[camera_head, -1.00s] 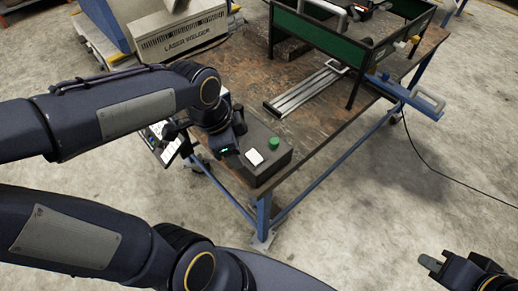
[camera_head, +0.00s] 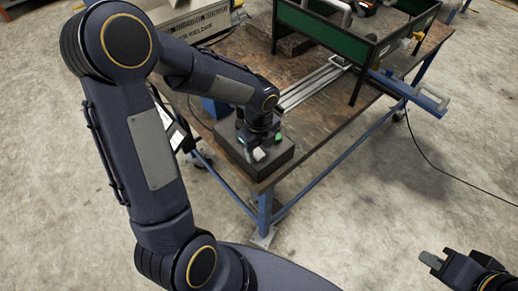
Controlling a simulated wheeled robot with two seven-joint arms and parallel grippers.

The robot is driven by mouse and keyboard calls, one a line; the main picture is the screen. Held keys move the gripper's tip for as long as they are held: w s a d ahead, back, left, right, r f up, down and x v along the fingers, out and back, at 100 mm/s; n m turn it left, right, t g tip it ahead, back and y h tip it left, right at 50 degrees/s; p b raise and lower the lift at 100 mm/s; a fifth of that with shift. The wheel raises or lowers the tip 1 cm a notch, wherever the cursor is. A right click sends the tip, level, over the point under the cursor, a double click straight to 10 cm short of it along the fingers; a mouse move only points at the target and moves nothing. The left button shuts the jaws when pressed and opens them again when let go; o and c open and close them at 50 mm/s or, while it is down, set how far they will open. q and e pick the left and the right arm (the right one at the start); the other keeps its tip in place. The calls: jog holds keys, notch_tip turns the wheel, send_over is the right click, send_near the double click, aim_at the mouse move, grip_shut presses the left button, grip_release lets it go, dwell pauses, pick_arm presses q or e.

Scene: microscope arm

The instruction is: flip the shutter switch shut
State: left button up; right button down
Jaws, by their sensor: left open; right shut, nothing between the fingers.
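A dark control box (camera_head: 281,160) sits on the near left corner of the workbench. A small white switch (camera_head: 259,154) shows on its top, and a green button (camera_head: 278,138) is partly covered behind it. My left gripper (camera_head: 256,147) points down over the box, right at the white switch; it is open. I cannot tell whether its fingers touch the switch, or which way the switch is tilted. My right gripper (camera_head: 431,260) is shut and empty, low at the right over the floor, far from the box.
The brown workbench (camera_head: 318,133) has blue legs. A green-sided frame (camera_head: 330,38) stands at its back, with silver rails (camera_head: 312,84) before it. A laser welder (camera_head: 200,22) is at the upper left. A blue bar with a handle (camera_head: 410,91) sticks out at right.

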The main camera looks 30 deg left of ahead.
pick_arm(q)
jog(key=shift+f, duration=0.3)
jog(key=c, duration=1)
jog(key=h+p, duration=0.1)
jog(key=p, duration=0.1)
jog(key=g+h+p, duration=0.1)
jog(key=p, duration=0.1)
jog(key=shift+w+a+r, duration=0.1)
jog(key=shift+a+r, duration=0.25)
jog(key=shift+a, duration=0.05)
jog(key=shift+w+a+f+g+h+p, duration=0.1)
jog(key=shift+g+h+p, duration=0.15)
jog(key=shift+h, duration=0.3)
jog(key=shift+w+a+f+g+h+p, duration=0.15)
jog(key=shift+h+p, duration=0.1)
jog(key=shift+h, duration=0.3)
jog(key=shift+s+d, duration=0.1)
